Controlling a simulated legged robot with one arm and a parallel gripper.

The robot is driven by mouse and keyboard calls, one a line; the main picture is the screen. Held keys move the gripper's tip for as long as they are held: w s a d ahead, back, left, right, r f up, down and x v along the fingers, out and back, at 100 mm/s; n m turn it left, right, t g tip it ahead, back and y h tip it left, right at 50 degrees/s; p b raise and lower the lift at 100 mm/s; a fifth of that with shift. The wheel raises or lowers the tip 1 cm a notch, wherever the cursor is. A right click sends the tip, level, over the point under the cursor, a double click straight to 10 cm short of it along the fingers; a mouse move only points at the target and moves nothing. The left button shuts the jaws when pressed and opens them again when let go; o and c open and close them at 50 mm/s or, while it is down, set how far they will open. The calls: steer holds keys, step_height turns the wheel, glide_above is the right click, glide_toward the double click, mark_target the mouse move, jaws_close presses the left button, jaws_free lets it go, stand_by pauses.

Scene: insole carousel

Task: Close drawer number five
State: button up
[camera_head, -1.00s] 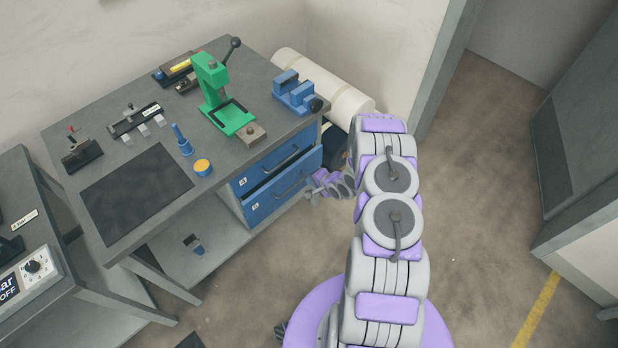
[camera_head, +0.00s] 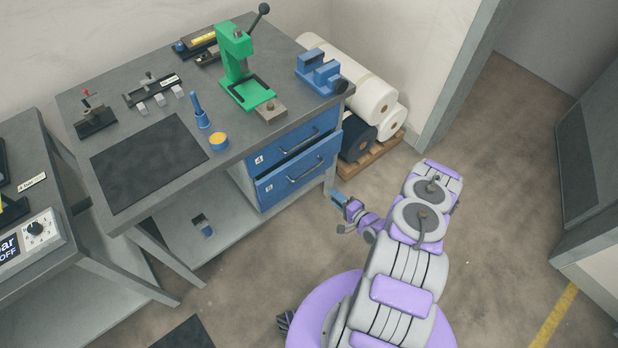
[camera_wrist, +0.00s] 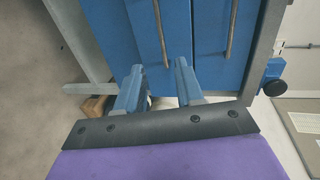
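A blue lower drawer (camera_head: 298,176) under the grey bench sits partly pulled out, its front standing forward of the blue upper drawer (camera_head: 290,143). Each has a bar handle and a small white label, too small to read surely. I take the lower one as number five. My gripper (camera_head: 341,201) is low in front of the drawers, to the right of the lower one, apart from it. In the wrist view, the two blue fingers of my gripper (camera_wrist: 158,88) are spread with nothing held between them. Beyond them are the lower drawer front (camera_wrist: 128,35) and its handle (camera_wrist: 160,30).
The bench top (camera_head: 135,105) carries a green press (camera_head: 240,70), a blue vise (camera_head: 318,72) and a black mat (camera_head: 148,162). Rolls (camera_head: 372,100) lie on a wooden pallet (camera_head: 372,158) right of the bench. The floor (camera_head: 490,190) to the right is open.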

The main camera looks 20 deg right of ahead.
steer(key=b+x, duration=0.4)
steer(key=x, duration=1.3)
steer(key=shift+d+b, duration=0.35)
steer(key=shift+w, duration=0.1)
steer(key=shift+d, duration=0.1)
jaws_close()
